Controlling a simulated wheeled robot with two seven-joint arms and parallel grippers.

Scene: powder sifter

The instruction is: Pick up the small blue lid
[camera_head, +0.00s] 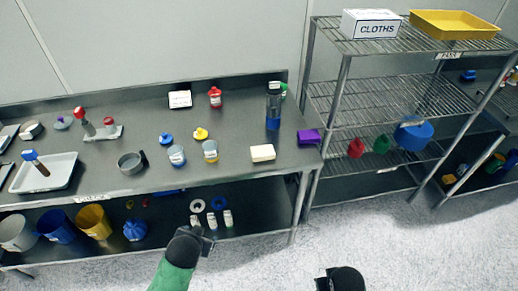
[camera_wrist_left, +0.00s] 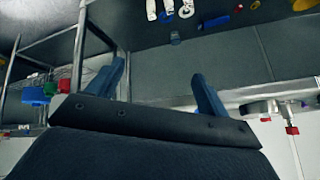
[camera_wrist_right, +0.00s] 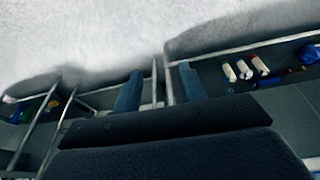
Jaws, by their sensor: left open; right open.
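The small blue lid (camera_head: 166,139) lies on the grey table top, left of a yellow lid (camera_head: 200,133) and just behind a jar with a blue band (camera_head: 177,155). My left gripper (camera_head: 200,237) is in front of the table edge, to the right of the lid and well apart from it. Its fingers are spread and empty in the left wrist view (camera_wrist_left: 158,85). My right gripper (camera_head: 328,283) is over the floor at the bottom of the head view. Its fingers are spread and empty in the right wrist view (camera_wrist_right: 160,85). I cannot make out the lid in either wrist view.
A grey pan (camera_head: 130,163) stands left of the jars, and a yellow-banded jar (camera_head: 210,151) stands right. A cream block (camera_head: 262,153) lies farther right. The table's front edge and lower shelf are near my left gripper. A wire rack (camera_head: 385,92) stands right. Bare floor is in front.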

